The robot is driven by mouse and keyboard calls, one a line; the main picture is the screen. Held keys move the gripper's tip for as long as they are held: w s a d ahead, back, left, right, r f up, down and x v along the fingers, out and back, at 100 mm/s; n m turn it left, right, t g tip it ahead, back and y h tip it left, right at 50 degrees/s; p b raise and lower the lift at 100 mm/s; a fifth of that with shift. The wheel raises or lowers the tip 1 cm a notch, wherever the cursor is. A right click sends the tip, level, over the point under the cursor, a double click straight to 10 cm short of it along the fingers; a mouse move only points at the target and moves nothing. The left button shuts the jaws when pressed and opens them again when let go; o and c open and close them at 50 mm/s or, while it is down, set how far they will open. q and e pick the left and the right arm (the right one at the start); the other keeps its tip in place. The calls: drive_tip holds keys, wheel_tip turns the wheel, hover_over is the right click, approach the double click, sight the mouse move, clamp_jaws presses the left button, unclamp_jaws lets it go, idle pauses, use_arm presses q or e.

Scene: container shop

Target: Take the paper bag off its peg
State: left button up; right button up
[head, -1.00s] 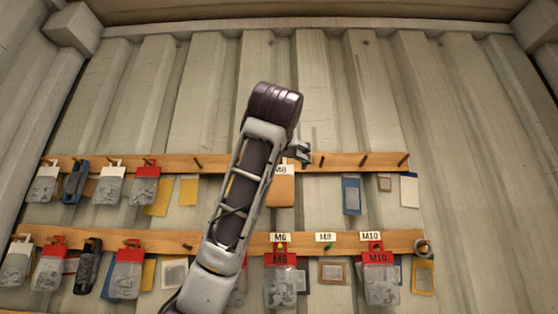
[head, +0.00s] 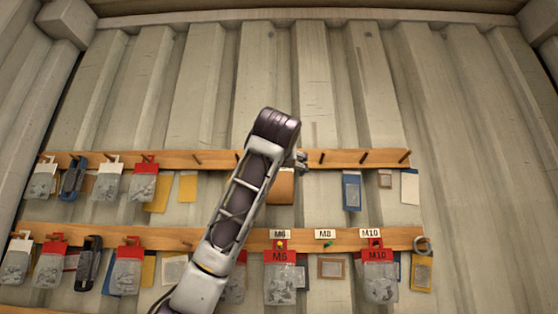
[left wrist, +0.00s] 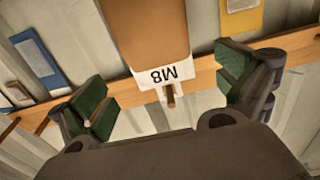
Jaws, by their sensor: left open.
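The brown paper bag (head: 281,187) hangs on the upper rail in the head view, its top hidden by my left arm. In the head view only a small part of the left gripper (head: 302,162) shows beside the arm. My right gripper is not in view.
The upper rail (head: 340,157) has bare pegs right of the bag. The lower rail (head: 400,236) carries a red-topped M6 bag (head: 281,280), an M10 bag (head: 379,280) and a bare green peg (head: 328,244) under an M8 label. Several packs hang at the left.

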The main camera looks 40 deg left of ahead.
use_arm(q)
drive_tip(key=shift+p+x, duration=0.95)
drive_tip(key=shift+x, duration=2.25)
drive_tip(key=shift+c, duration=0.3)
drive_tip(key=c, duration=1)
drive_tip(key=shift+c, duration=0.2)
drive_tip(key=shift+r, duration=0.35)
drive_tip(key=shift+s+d, duration=0.1)
drive_tip(key=shift+s, duration=0.1)
drive_tip(key=shift+b+v, duration=0.5)
drive_tip(key=shift+v, duration=1.6)
drive_tip(key=shift+r, duration=0.2)
drive_tip(key=shift+s+d, duration=0.1)
